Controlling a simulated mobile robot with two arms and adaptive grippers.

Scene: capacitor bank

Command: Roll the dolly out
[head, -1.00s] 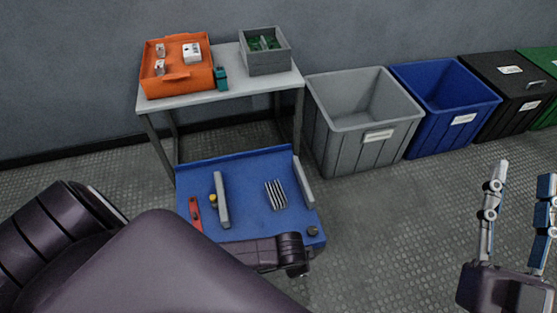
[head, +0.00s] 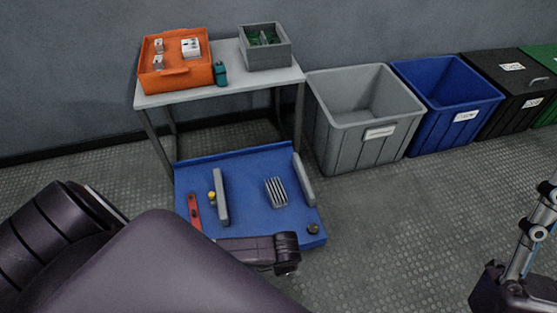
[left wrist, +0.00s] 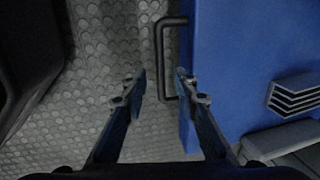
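The dolly (head: 250,212) is a low blue platform with a raised back edge, standing on the floor in front of and partly below the table. My left arm covers its near left corner in the head view. In the left wrist view the dolly's blue side (left wrist: 235,50) carries a black U-shaped handle (left wrist: 159,60). My left gripper (left wrist: 160,73) is open, its fingertips on either side of the handle's bar in the picture; contact cannot be told. My right gripper (head: 540,220) is cut off by the right edge, one finger showing, away from the dolly.
On the dolly lie a finned grey block (head: 276,192), grey bars (head: 221,197) and a red piece (head: 195,211). The table (head: 230,88) holds an orange tray (head: 176,79) and a grey box (head: 265,58). Grey (head: 345,145) and blue (head: 432,132) bins stand right. Floor right of the dolly is clear.

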